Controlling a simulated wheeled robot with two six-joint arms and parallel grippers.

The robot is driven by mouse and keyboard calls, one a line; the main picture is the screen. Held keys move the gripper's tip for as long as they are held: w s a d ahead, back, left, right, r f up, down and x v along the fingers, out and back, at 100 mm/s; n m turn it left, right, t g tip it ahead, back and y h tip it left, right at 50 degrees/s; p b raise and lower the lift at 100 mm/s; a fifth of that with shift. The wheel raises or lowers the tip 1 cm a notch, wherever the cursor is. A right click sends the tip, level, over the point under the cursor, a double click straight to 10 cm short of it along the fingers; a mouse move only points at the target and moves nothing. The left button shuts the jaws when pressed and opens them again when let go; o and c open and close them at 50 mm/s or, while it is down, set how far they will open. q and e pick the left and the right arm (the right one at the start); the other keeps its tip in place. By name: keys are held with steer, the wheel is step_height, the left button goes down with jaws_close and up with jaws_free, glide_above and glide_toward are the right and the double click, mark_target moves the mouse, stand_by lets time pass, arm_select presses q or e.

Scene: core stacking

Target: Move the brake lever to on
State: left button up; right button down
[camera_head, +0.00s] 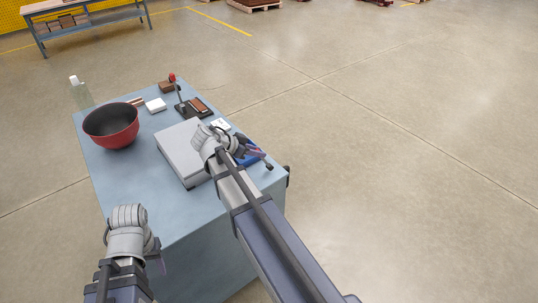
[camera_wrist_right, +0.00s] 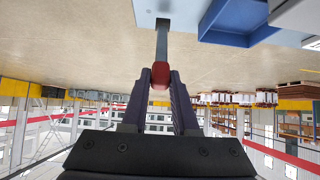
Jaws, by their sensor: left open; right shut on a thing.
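In the right wrist view, a grey lever (camera_wrist_right: 162,45) with a red end (camera_wrist_right: 160,76) reaches out from the pale blue table. My right gripper (camera_wrist_right: 160,84) is shut on that red end. In the head view my right gripper (camera_head: 257,152) is at the table's right edge; the held lever end is hidden or too small to make out there. A second upright lever with a red knob (camera_head: 172,78) stands on a black base (camera_head: 188,108) at the back of the table, apart from both grippers. My left gripper (camera_head: 158,257) is open at the front left, beside the table.
A blue bin (camera_wrist_right: 237,22) lies close to the held lever. The floor (camera_head: 400,150) to the right is clear.

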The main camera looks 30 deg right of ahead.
steer(key=shift+s+a+f+b, duration=0.1)
steer(key=shift+a+f+b, duration=0.4)
steer(key=shift+a, duration=0.25)
steer(key=shift+s+a+f+b, duration=0.1)
steer(key=shift+a+f+b, duration=0.4)
steer(key=shift+a, duration=0.25)
steer(key=shift+w, duration=0.1)
steer(key=shift+a+f+b, duration=1.1)
steer(key=shift+f+b, duration=0.25)
steer(key=shift+f, duration=0.05)
steer(key=shift+a+f+b, duration=0.35)
steer(key=shift+f+b, duration=0.45)
steer(key=shift+b, duration=0.05)
steer(key=shift+a+f+b, duration=0.35)
steer(key=shift+f+b, duration=0.45)
steer(key=shift+s+a+f+b, duration=0.15)
steer(key=shift+s+f+b, duration=0.05)
steer(key=shift+f+b, duration=0.8)
steer(key=c, duration=0.6)
jaws_free()
steer(key=shift+r, duration=0.15)
